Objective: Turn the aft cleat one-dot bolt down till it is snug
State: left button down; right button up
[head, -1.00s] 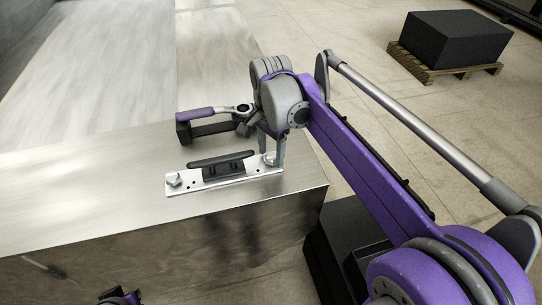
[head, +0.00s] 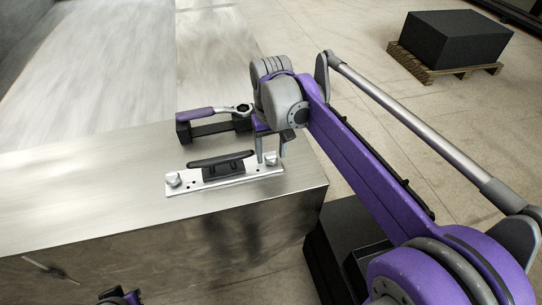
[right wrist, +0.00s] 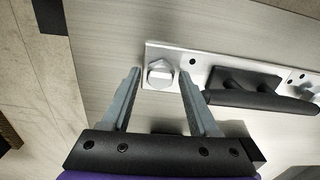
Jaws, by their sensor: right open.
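The cleat plate (head: 210,183) is silver, with a black cleat (head: 222,164) in its middle and a bolt at each end. The right-end bolt (head: 270,157) has a hex head and one dark dot beside it, also in the right wrist view (right wrist: 160,73). The left-end bolt (head: 174,180) has more than one dot near it. My right gripper (head: 271,158) is open, its fingers on either side of the right-end bolt with gaps showing in the right wrist view (right wrist: 159,74). Whether the bolt is seated is unclear. Part of my left gripper (head: 120,298) shows at the bottom edge; its jaws are unclear.
A purple-handled ring wrench (head: 205,113) rests on a black holder (head: 184,132) behind the plate. The metal float's top (head: 80,180) is clear to the left; its right edge is close to the bolt. A black block (head: 455,38) sits on a pallet far off.

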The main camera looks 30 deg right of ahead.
jog(key=n, duration=1.1)
jog(key=shift+n, duration=0.3)
grip_shut()
jog(key=m, duration=1.2)
